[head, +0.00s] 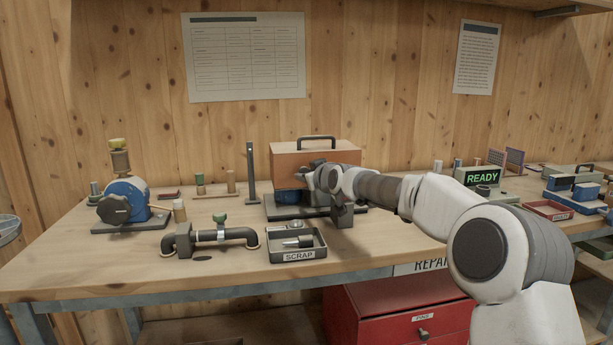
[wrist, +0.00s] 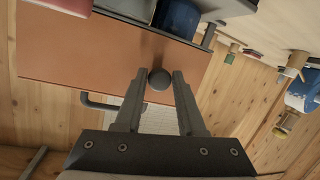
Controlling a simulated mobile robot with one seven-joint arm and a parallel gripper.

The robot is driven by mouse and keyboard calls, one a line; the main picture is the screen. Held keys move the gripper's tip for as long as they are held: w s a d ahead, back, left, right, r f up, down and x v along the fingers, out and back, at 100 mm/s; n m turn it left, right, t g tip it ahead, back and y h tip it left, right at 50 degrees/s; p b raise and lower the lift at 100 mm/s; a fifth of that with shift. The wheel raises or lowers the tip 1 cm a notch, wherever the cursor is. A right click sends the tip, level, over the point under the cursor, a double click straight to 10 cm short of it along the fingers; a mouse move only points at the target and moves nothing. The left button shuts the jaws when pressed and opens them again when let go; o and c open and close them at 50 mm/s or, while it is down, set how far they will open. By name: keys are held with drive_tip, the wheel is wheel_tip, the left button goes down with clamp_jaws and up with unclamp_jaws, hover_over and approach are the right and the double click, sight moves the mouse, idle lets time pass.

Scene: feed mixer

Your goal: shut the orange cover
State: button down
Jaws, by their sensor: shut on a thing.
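The orange cover (head: 288,162) is a box-like hood with a black handle (head: 317,138) on top, at the back middle of the bench. A blue machine part (head: 287,196) shows below the cover's lower edge, above a dark base plate (head: 272,212). In the wrist view the cover's orange face (wrist: 75,55) carries a round dark knob (wrist: 159,79). My gripper (wrist: 159,82) has its fingers on both sides of this knob and is shut on it. In the head view my gripper (head: 314,176) is at the cover's front and hides part of it.
A dark post (head: 251,173) stands just left of the cover. A scrap tray (head: 297,254) and a pipe with a green valve (head: 220,233) lie in front. A blue pump (head: 125,201) stands at left. A READY display (head: 481,178) is at right.

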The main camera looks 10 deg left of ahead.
drive_tip(key=shift+s+f, duration=0.15)
drive_tip(key=shift+f, duration=1.05)
drive_tip(key=c, duration=0.7)
unclamp_jaws()
drive_tip(key=shift+a+f, duration=0.1)
drive_tip(key=shift+o, duration=0.8)
drive_tip(key=shift+r, duration=0.4)
drive_tip(key=p+v, duration=0.2)
drive_tip(key=v, duration=1.5)
drive_tip(key=shift+p, duration=0.35)
drive_tip(key=shift+r, duration=0.15)
